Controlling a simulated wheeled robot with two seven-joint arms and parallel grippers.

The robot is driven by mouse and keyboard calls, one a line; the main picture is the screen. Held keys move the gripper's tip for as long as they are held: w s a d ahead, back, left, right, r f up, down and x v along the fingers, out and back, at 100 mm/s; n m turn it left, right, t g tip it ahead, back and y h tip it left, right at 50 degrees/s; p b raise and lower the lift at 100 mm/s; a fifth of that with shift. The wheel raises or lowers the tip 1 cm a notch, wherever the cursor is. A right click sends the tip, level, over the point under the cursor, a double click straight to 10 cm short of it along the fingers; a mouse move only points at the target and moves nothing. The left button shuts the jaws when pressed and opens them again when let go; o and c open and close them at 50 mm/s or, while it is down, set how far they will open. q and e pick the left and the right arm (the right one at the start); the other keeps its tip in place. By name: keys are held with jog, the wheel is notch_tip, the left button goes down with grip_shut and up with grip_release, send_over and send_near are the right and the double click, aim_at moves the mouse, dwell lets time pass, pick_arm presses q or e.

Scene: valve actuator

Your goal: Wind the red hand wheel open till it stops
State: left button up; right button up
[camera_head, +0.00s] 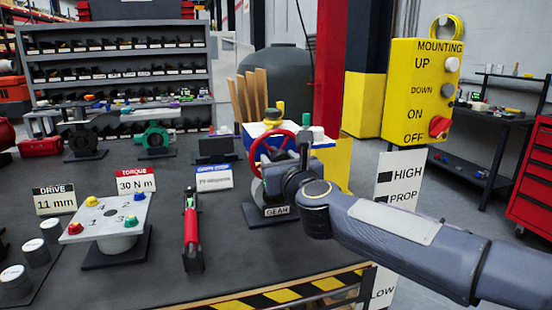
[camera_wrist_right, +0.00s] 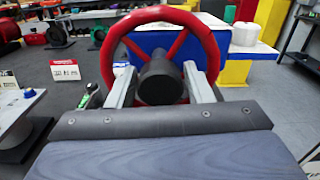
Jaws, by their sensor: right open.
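The red hand wheel (camera_head: 254,152) stands upright on the gear unit, whose base (camera_head: 262,216) carries a GEAR label. In the right wrist view, the wheel's red rim (camera_wrist_right: 160,13) fills the upper middle, with red spokes and a dark round hub (camera_wrist_right: 161,82). My right gripper (camera_wrist_right: 158,72) is open, with one grey finger on each side of the hub, inside the rim's outline. Whether the fingers touch the hub or spokes I cannot tell. In the head view my right gripper (camera_head: 292,165) partly hides the wheel and gear unit. My left gripper is not in view.
A red-handled tool (camera_head: 191,228) and a plate with coloured knobs (camera_head: 108,217) stand left on the dark bench. Small signs (camera_head: 136,181) stand behind them. A yellow control box (camera_head: 423,90) hangs at the upper right. Bare bench lies in front of the gear unit.

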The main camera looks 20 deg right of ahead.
jog(key=shift+w, duration=1.25)
jog(key=c, duration=0.7)
